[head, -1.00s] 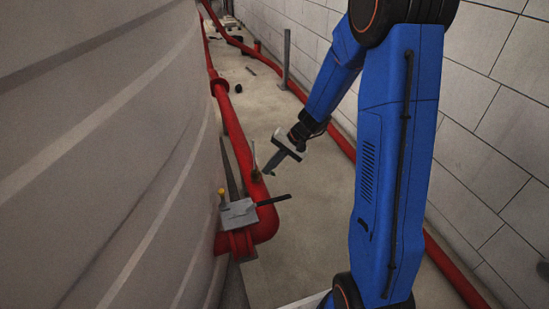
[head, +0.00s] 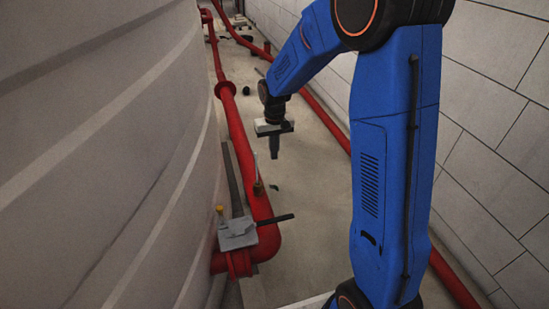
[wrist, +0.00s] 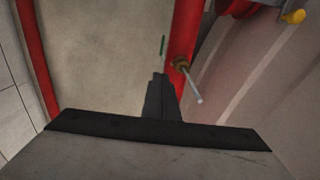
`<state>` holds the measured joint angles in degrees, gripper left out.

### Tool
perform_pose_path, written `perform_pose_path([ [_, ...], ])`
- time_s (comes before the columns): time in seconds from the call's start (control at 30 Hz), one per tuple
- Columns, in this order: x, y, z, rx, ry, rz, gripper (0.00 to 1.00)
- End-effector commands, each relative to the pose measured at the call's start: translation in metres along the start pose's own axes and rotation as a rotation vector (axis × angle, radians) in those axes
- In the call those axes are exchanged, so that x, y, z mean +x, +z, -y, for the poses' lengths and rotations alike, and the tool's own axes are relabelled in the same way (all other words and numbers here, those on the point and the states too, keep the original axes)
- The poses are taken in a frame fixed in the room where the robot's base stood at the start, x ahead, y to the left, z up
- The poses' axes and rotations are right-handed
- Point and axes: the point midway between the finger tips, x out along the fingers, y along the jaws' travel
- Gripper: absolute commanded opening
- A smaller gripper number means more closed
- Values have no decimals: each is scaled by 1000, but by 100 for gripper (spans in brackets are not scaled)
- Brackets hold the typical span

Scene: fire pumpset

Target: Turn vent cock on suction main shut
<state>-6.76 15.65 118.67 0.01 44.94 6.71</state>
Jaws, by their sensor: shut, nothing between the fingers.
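The red suction main (head: 242,150) runs along the tank and bends near the floor. The vent cock (head: 258,187) is a small brass fitting on its side, with a thin pale lever standing up from it. The cock also shows in the wrist view (wrist: 180,63), its silver lever slanting down to the right. My gripper (head: 274,156) points down, shut and empty, above the floor just right of the pipe and beyond the cock. In the wrist view its fingers (wrist: 160,82) are together, left of the lever and apart from it.
A grey box (head: 238,233) with a black handle and yellow knob sits at the pipe bend. The grey tank wall (head: 110,150) fills the left. A block wall (head: 490,130) and another red pipe (head: 325,118) bound the right. Floor between the pipes is mostly clear.

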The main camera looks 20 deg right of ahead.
Motion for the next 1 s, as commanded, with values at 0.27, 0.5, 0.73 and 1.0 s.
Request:
perform_pose_path([
  [0.27, 50, 1, 0, 1, -1, 5, 0],
  [0.5, 89, 6, 0, 0, -1, 4, 0],
  [0.73, 108, 21, 0, 1, -1, 3, 0],
  [1.0, 113, 25, 0, 1, -2, 1, 0],
])
